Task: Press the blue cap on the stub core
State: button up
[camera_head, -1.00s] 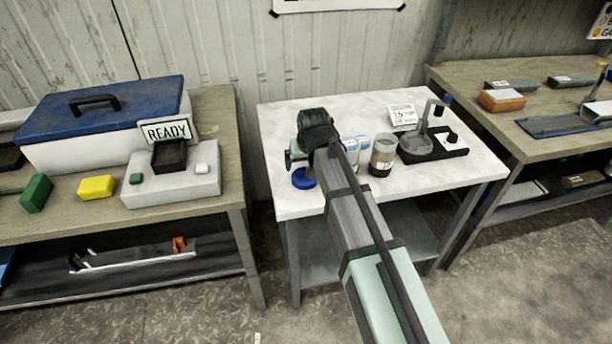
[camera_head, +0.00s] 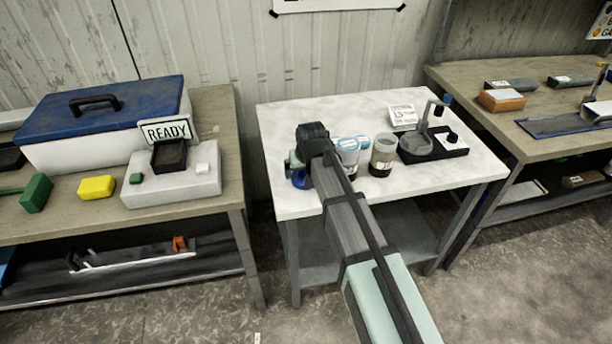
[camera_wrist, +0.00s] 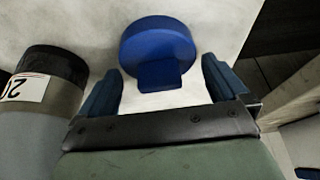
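The blue cap (camera_wrist: 158,45) is a round disc with a short tab facing my gripper; it sits on the white table. In the head view the blue cap (camera_head: 299,180) is partly hidden by my gripper (camera_head: 297,166). In the wrist view my gripper (camera_wrist: 160,76) is open, its two blue fingers either side of the cap's tab, with visible gaps. A grey cylinder (camera_wrist: 40,95) with a dark top and a white label stands left of the fingers. I cannot tell which container is the stub core.
A black tray (camera_head: 452,150) with a stand lies farther right. The table's front edge is near the cap. The table's back left is clear.

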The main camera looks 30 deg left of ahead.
jog(key=c, duration=0.6)
jog(key=shift+r, duration=0.1)
jog(key=shift+c, duration=0.2)
jog(key=shift+r, duration=0.1)
jog(key=shift+r, duration=2.85)
